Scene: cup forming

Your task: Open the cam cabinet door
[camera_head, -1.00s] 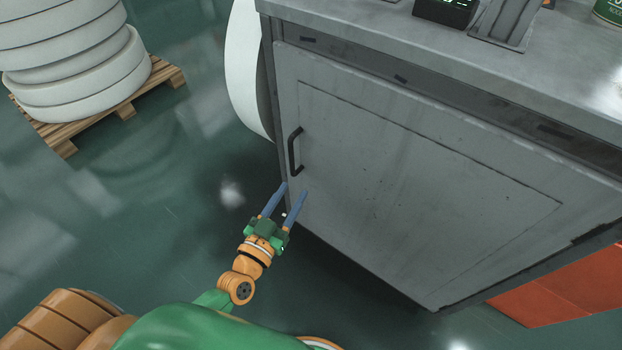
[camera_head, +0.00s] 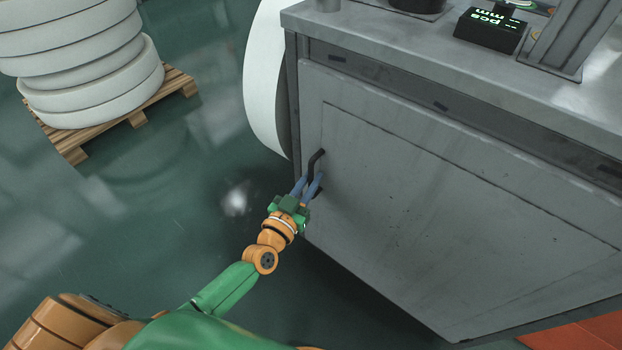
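The grey cam cabinet door (camera_head: 440,210) is shut, flush in the cabinet front. Its black handle (camera_head: 316,158) is upright near the door's left edge. My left gripper (camera_head: 311,178) is at the handle, with its two blue fingers on either side of the bar's lower part. The fingers look close together, and the bar seems to lie between them. Whether they press on it is too small to tell. My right gripper is not in view.
The grey cabinet top (camera_head: 400,45) carries a small black display (camera_head: 490,32) and metal parts. A wooden pallet (camera_head: 75,150) with stacked white rolls (camera_head: 80,60) stands at the left. A large white roll (camera_head: 262,85) is behind the cabinet's left side. The floor left of the door is clear.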

